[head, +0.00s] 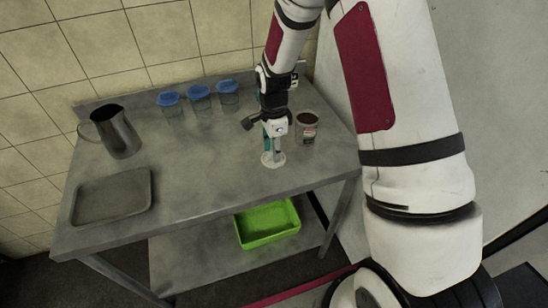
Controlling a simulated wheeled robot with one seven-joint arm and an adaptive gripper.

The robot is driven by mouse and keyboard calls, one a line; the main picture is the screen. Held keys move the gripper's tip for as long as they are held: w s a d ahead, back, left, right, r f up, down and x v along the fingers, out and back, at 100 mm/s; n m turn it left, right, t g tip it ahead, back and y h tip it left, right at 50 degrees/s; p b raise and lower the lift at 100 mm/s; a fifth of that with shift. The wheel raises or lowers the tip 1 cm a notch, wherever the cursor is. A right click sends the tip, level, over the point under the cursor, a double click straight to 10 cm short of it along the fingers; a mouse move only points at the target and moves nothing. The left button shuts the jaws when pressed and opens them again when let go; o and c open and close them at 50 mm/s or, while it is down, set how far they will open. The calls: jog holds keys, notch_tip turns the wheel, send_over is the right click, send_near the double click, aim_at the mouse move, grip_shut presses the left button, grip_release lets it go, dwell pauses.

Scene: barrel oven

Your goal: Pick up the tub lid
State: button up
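A round, pale translucent disc that looks like the tub lid (273,161) is on the metal table, right at my fingertips. My gripper (271,150) points down at it from above. The fingers are small here and overlap the lid, so I cannot tell whether they touch it, or whether they are open or shut. An uncovered tub (308,132) with dark brown contents and a label stands upright just right of my gripper.
Three clear tubs with blue lids (200,92) stand along the back of the table (205,165). A metal jug (117,133) and a flat grey tray (112,196) are at the left. A green bin (268,222) sits on the lower shelf. The table's middle is clear.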

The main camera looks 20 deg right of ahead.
jog(key=shift+f, duration=0.6)
grip_shut()
